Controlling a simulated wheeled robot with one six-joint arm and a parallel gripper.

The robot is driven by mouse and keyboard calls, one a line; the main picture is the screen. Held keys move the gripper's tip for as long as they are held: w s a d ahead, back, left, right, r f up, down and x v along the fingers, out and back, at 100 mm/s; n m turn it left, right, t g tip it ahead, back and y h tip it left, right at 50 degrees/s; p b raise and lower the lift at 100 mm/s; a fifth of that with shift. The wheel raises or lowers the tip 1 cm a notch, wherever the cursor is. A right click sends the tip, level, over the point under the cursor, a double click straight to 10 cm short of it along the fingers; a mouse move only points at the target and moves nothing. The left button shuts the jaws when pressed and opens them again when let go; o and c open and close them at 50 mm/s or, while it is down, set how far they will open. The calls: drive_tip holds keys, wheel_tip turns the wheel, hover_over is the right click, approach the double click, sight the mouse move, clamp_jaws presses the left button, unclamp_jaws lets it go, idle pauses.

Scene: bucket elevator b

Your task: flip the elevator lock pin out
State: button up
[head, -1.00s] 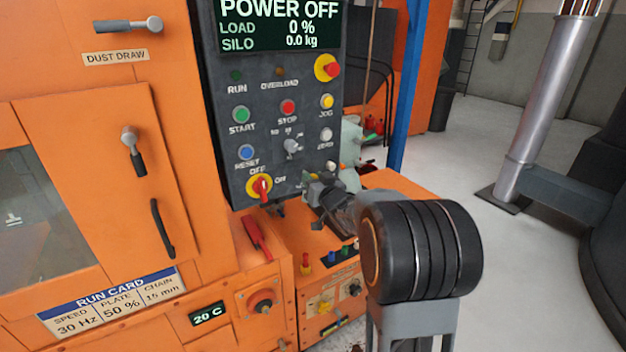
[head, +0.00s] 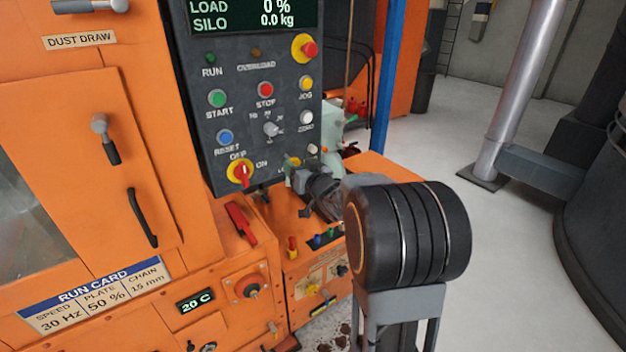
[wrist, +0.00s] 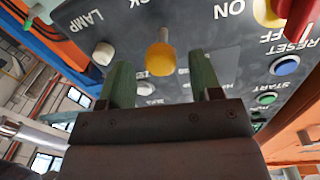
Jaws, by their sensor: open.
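In the head view the yellow lock pin (head: 292,162) is small at the panel's lower right and partly behind my gripper. My gripper (wrist: 162,78) is open, with its two greenish fingers pointing at the panel on either side of the knob. The knob appears in the gap, apart from both fingers. In the head view my gripper (head: 300,180) is just below the panel's lower right corner.
The panel carries a red-and-yellow OFF/ON switch (head: 241,173) and a white LAMP knob (wrist: 103,53) near the pin. A red handle (head: 240,220) and small coloured levers stand on the orange machine below. Open floor lies to the right.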

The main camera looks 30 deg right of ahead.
drive_tip(key=s, duration=1.2)
drive_tip(key=shift+d, duration=0.3)
drive_tip(key=s+d+f+m+g+h+p, duration=0.25)
drive_tip(key=s+d+f+g+h, duration=0.3)
drive_tip(key=s+f+g, duration=0.35)
drive_tip(key=s+a+r+n+g+y+p, duration=0.2)
drive_tip(key=s+a+r, duration=0.1)
drive_tip(key=a, duration=0.6)
drive_tip(key=s+a+r+n+g+y+p, duration=0.2)
drive_tip(key=s+a+r+g, duration=0.1)
drive_tip(key=a, duration=0.7)
drive_tip(key=shift+r+y+p, duration=0.35)
drive_tip(key=shift+r, duration=0.35)
